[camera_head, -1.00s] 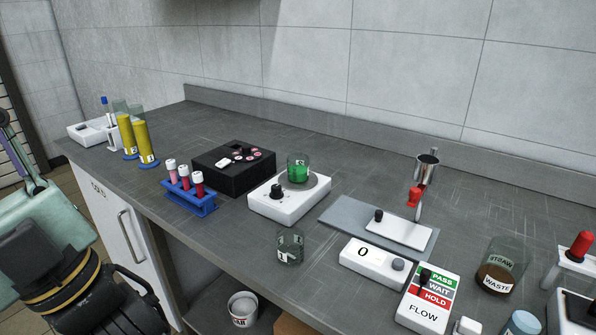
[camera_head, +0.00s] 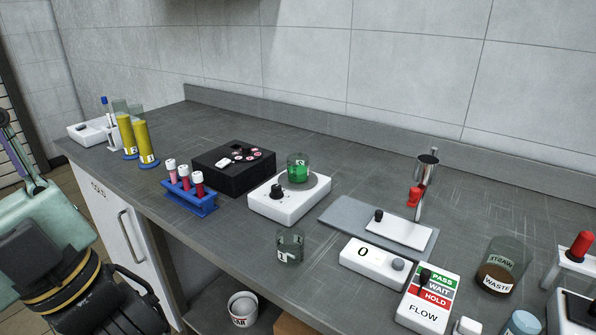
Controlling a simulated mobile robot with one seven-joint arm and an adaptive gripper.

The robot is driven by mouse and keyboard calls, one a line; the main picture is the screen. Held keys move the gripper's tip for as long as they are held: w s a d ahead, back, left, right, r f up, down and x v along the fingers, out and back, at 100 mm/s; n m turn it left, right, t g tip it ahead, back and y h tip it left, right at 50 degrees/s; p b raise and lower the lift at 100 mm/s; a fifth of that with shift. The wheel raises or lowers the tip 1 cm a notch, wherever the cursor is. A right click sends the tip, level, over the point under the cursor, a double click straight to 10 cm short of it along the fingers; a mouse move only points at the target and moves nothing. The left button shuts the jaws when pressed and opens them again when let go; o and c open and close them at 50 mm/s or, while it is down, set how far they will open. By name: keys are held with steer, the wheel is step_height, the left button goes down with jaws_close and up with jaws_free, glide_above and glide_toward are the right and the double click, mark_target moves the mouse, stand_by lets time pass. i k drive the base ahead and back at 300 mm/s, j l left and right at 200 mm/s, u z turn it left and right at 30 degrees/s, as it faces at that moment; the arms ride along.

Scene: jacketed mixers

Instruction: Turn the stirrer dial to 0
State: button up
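The stirrer (camera_head: 296,206) is a white box in the middle of the grey bench. Its black dial (camera_head: 276,191) sits on the front left of the top; its setting is too small to read. A glass beaker with green liquid (camera_head: 298,168) stands on the round plate of the stirrer. My gripper does not show clearly; dark and teal parts of my arm fill the lower left, away from the stirrer.
A blue rack (camera_head: 190,201) of capped tubes and a black box (camera_head: 233,172) stand left of the stirrer. An empty beaker (camera_head: 290,247) stands in front. A white box reading 0 (camera_head: 374,262), a FLOW panel (camera_head: 424,312) and a waste beaker (camera_head: 499,268) are to the right.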

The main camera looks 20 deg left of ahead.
mark_target(277, 192)
steer(key=i+j+u, duration=0.1)
steer(key=i+u, duration=0.4)
steer(key=u, duration=0.2)
steer(key=i+u, duration=0.35)
steer(key=k+l, duration=0.05)
steer(key=k, duration=0.05)
